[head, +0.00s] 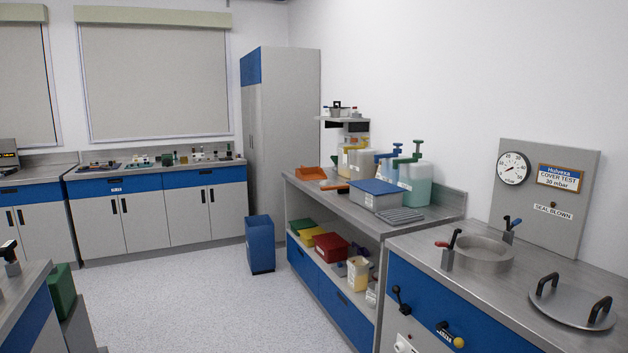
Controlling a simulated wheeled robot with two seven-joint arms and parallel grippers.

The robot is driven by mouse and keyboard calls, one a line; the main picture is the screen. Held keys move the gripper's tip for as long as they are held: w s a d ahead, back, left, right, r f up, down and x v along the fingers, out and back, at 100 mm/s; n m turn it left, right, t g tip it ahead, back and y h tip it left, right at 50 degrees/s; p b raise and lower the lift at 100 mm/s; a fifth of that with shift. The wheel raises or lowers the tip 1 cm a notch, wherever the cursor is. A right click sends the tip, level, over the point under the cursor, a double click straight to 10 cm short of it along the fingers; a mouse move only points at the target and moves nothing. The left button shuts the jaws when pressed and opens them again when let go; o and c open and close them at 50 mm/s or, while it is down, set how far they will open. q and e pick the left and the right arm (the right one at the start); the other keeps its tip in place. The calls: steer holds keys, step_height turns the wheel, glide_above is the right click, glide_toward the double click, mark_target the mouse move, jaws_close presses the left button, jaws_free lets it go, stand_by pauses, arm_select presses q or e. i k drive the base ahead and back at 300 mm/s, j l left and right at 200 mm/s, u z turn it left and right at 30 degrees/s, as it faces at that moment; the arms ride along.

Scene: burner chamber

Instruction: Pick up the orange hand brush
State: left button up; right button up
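A small orange item with a dark part, which looks like the orange hand brush (335,186), lies on the middle steel counter (345,205), left of a grey box with a blue lid. It is small in the head view, and its bristles cannot be made out clearly. An orange dustpan-like piece (309,173) lies just behind it to the left. Neither of my grippers is in view.
A blue-lidded box (376,195) and pump bottles (414,180) stand right of the brush. A blue bin (260,244) stands on the floor left of the counter. A steel bench (500,285) with a round lid is nearer right. Open floor (190,300) lies in front.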

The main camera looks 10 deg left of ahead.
mark_target(344, 188)
steer(key=i+j+u, duration=0.15)
steer(key=i+u, duration=0.25)
steer(key=i, duration=0.45)
steer(key=i+l+u, duration=0.15)
steer(key=i+u, duration=0.25)
steer(key=i, duration=0.45)
steer(key=i+j, duration=0.1)
steer(key=i, duration=0.8)
steer(key=i+j+z, duration=0.1)
steer(key=i, duration=0.85)
